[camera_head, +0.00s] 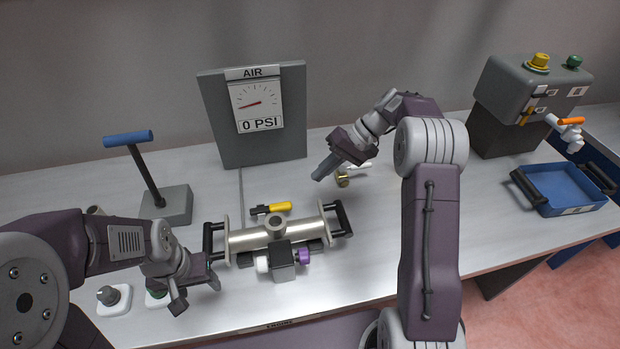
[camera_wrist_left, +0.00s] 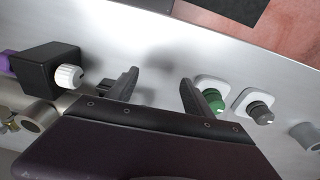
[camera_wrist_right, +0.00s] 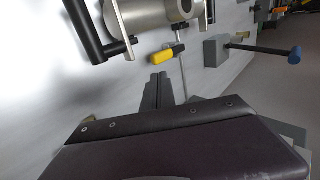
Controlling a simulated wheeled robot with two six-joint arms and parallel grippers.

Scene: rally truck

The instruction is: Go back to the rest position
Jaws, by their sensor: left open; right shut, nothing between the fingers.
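My left gripper (camera_head: 198,287) is open and empty at the left front of the bench, beside the left handle of the metal pipe unit (camera_head: 250,240). In the left wrist view its two fingers (camera_wrist_left: 152,92) stand apart, with a green knob (camera_wrist_left: 213,101) behind the right finger. My right gripper (camera_head: 322,172) is shut and empty, above the bench behind the pipe unit's right end. In the right wrist view its fingers (camera_wrist_right: 158,92) are together. The pipe unit has a black handle at each end and a dark block (camera_head: 282,262) with a white and a purple knob at its front.
An air gauge panel (camera_head: 252,115) reading 0 PSI stands at the back. A blue-handled lever (camera_head: 128,138) stands at left. A yellow-handled valve (camera_head: 278,207) lies behind the pipe. A grey machine (camera_head: 530,95) and blue tray (camera_head: 567,188) are at right. The bench's right-middle is mostly clear.

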